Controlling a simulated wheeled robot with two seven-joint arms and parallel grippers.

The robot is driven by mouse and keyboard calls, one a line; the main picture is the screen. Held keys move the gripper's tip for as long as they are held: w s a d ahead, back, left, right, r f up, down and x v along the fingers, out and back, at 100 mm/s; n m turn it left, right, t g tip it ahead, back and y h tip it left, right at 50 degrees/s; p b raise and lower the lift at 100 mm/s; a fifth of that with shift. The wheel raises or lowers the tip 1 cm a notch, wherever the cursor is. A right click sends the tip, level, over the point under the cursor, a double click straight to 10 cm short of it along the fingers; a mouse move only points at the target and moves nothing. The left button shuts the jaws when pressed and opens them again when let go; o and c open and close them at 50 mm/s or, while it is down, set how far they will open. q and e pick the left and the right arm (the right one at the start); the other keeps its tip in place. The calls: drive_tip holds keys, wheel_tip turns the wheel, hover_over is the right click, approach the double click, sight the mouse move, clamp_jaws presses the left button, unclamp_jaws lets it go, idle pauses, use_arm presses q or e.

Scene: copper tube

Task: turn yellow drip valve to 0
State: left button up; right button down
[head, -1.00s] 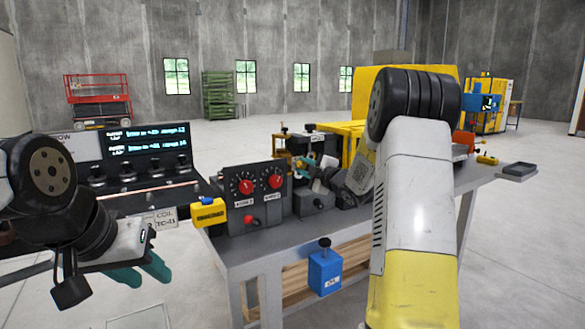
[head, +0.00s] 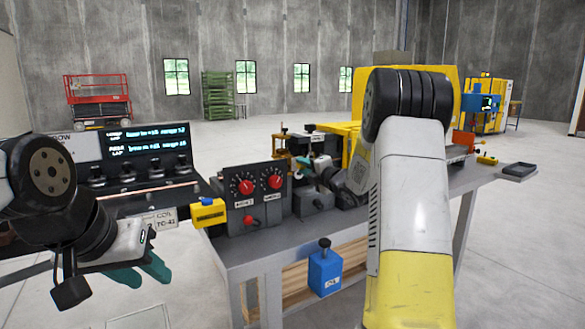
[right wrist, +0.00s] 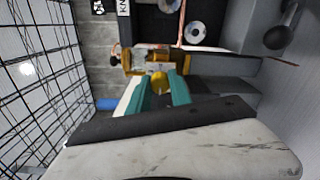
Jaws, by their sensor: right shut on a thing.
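The yellow drip valve shows in the right wrist view as a small round yellow knob (right wrist: 158,82) in front of a brass-yellow block (right wrist: 152,60). My right gripper (right wrist: 162,90) has its teal fingers on both sides of the knob and is shut on it. In the head view my right gripper (head: 308,168) is small, beside the brass-coloured fixture (head: 283,147) behind the dial box; the knob is hidden there. Any scale or 0 mark on the valve is too small to read. My left gripper (head: 140,274) is empty, its teal fingers apart, at the lower left.
A dark box with two red dials (head: 258,190) stands at the bench's front left. A yellow block (head: 208,212) sits beside it. A blue box (head: 324,272) is on the bench front. A control panel with a display (head: 145,142) stands left. The bench top (head: 335,225) has bare room in front.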

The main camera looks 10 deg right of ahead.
drive_tip(key=shift+f, duration=0.1)
idle(0.3)
drive_tip(key=c, duration=1.2)
unclamp_jaws()
drive_tip(key=v, duration=0.8)
